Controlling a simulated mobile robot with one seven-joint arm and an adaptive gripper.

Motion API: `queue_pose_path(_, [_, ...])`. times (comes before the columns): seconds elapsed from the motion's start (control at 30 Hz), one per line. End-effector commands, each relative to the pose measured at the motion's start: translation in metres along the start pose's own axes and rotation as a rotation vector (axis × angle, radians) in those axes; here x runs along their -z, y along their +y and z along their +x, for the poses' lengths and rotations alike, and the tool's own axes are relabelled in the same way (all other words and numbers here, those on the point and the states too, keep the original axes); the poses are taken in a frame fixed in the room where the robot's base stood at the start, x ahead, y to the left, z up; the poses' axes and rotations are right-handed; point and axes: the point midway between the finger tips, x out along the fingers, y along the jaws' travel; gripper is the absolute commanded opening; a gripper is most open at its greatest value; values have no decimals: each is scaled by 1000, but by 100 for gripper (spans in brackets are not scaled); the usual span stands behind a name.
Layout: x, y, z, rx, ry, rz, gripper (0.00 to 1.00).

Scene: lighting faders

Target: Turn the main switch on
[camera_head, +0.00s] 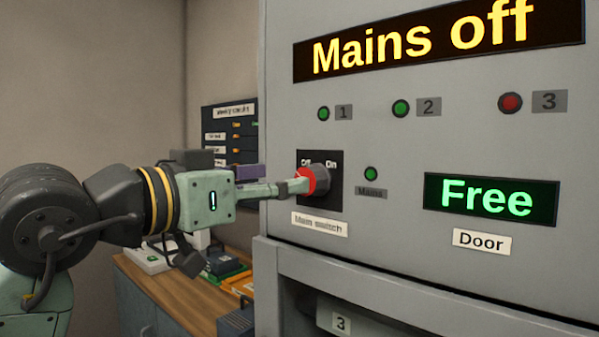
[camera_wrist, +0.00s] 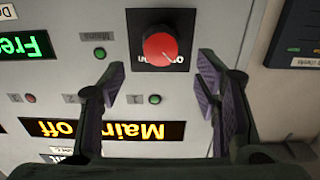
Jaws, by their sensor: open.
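The main switch is a round knob with a red face and dark rim (camera_head: 320,184) on a black plate marked Off and On, on a grey cabinet front (camera_head: 400,150). A label below it reads "Main switch". In the wrist view, upside down, the red knob (camera_wrist: 160,49) sits ahead between my fingers. My gripper (camera_head: 297,187) points at the knob from the left, its tips close to it. In the wrist view my gripper (camera_wrist: 158,80) is open, one finger to each side, with nothing held. Whether a finger touches the knob I cannot tell. The display (camera_head: 440,38) reads "Mains off".
A green lamp marked Mains (camera_head: 371,174) is right of the switch. Lamps 1 and 2 are green, lamp 3 (camera_head: 510,103) is red. A door display (camera_head: 490,199) reads "Free". A wooden counter (camera_head: 165,290) with boxes stands below my arm. A dark wall panel (camera_head: 230,125) is behind.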

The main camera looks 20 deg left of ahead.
Motion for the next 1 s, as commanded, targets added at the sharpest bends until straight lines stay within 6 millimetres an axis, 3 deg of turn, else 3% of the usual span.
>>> queue_pose_path(0.2, [2,0,39,0,0,0,57])
queue_pose_path(0.4, [1,0,57,1,2,0,57])
queue_pose_path(0.73, [0,0,60,1,3,0,56])
queue_pose_path(1.0, [0,0,60,1,3,0,38])
